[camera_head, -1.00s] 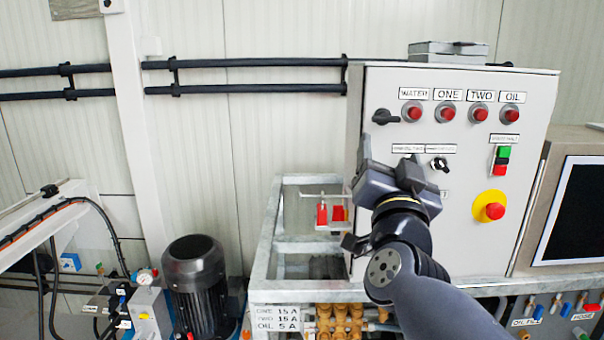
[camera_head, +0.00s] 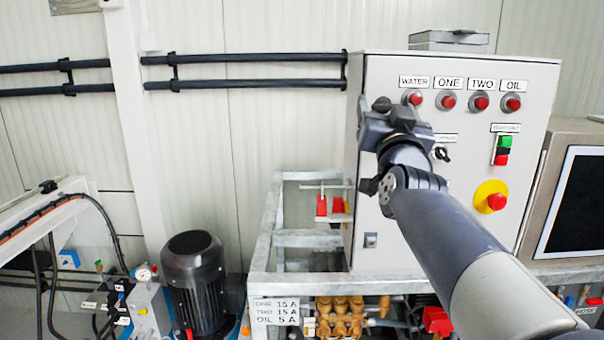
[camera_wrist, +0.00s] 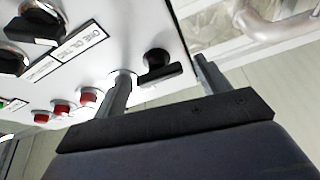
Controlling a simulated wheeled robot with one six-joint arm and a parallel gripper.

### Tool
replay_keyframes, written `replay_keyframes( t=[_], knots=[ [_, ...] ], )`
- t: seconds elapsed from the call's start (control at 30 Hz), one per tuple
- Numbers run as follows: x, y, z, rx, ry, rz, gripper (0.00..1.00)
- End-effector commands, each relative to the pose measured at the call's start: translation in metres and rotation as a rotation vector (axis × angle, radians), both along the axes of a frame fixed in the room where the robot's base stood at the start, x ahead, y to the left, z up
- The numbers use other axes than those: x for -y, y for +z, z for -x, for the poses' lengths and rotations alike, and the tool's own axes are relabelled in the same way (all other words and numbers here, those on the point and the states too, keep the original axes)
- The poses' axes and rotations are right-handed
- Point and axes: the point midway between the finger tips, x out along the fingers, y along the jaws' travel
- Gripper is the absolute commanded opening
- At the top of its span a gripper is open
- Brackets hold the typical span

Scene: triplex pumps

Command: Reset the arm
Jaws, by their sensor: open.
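My gripper (camera_head: 384,112) is open in front of the upper left of the grey control cabinet (camera_head: 450,225). A black rotary knob (camera_head: 381,103) on the cabinet shows just beyond the jaws. In the wrist view, the two fingers of my gripper (camera_wrist: 161,72) stand apart with the black knob (camera_wrist: 158,66) between them in the picture. I cannot tell whether a finger touches it. My arm reaches up from the lower right and hides part of the cabinet face.
Red lamps (camera_head: 447,100) line the cabinet top, with a green-and-red switch (camera_head: 502,149) and a red emergency stop (camera_head: 495,201) at right. A metal frame (camera_head: 300,284) stands below, a dark motor (camera_head: 193,285) at left. The wall left of the cabinet carries black pipes (camera_head: 250,86).

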Motion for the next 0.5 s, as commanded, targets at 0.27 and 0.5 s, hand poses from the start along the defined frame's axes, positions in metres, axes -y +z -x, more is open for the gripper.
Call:
replay_keyframes(
  t=[0.27, 0.5],
  knots=[
    [0.0006, -0.0026, 0.0012, 0.009, 0.000, 0.107, 0.71],
    [0.0027, -0.0026, 0.0016, 0.003, -0.009, 0.178, 0.71]
  ],
)
